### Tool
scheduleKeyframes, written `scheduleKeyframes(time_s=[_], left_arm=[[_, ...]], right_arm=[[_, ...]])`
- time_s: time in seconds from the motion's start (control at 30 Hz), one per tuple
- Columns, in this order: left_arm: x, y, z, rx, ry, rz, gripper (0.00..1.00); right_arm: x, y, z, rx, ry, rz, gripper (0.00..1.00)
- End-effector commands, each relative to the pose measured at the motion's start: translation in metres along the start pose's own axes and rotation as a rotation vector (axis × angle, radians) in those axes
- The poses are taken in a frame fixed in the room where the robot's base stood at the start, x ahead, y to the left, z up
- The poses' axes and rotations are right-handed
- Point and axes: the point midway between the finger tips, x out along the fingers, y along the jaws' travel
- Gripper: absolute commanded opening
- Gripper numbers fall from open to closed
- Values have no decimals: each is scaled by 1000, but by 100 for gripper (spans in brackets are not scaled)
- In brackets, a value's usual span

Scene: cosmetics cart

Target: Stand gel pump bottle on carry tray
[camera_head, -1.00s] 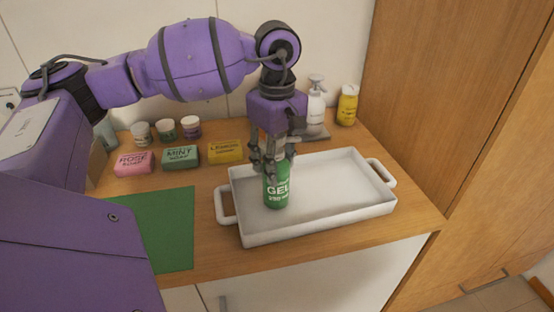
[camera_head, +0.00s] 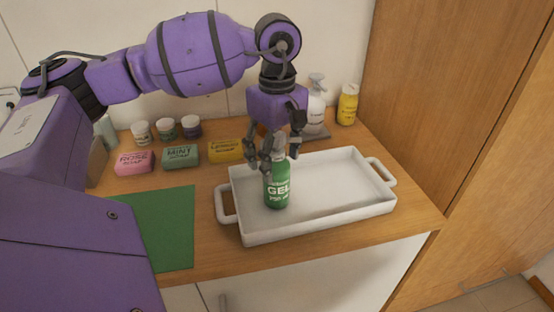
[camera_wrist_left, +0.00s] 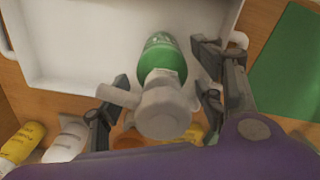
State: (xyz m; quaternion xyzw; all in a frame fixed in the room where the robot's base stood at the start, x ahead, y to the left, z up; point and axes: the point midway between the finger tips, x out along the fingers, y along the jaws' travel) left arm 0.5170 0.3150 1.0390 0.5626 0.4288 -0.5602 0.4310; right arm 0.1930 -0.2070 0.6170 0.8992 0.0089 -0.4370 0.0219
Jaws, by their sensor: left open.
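The green gel pump bottle (camera_head: 277,188) stands upright inside the white carry tray (camera_head: 340,210), near the tray's left end. In the left wrist view its grey pump head (camera_wrist_left: 163,108) and green body (camera_wrist_left: 162,55) show between the open fingers. My left gripper (camera_head: 276,160) is open around and just above the bottle's top, with its fingers apart from the pump. In the head view the fingers hide most of the pump head. The tray lies on the wooden counter with a handle at each end. My right gripper is in neither view.
A green mat (camera_head: 165,228) lies left of the tray. Rose (camera_head: 133,162), mint (camera_head: 181,155) and lemon (camera_head: 226,150) soap boxes stand behind, with small jars beyond. A white pump bottle (camera_head: 316,112) and a yellow bottle (camera_head: 347,104) stand at the back right. The tray's right half is empty.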

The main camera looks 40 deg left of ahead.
Motion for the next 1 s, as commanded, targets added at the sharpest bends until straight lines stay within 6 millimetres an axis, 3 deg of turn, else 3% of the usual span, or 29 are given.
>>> scheduleKeyframes(time_s=[0.3, 0.5, 0.7, 1.0], left_arm=[[-68, 2, 0, 0, -1, 6, 62], [-99, 1, 0, 0, -1, 2, 62], [-111, 0, 0, -1, 0, 0, 62], [-111, 0, 0, 0, 0, -1, 62]], right_arm=[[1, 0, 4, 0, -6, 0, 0], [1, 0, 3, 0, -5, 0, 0], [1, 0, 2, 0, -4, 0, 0], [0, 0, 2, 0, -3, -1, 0]])
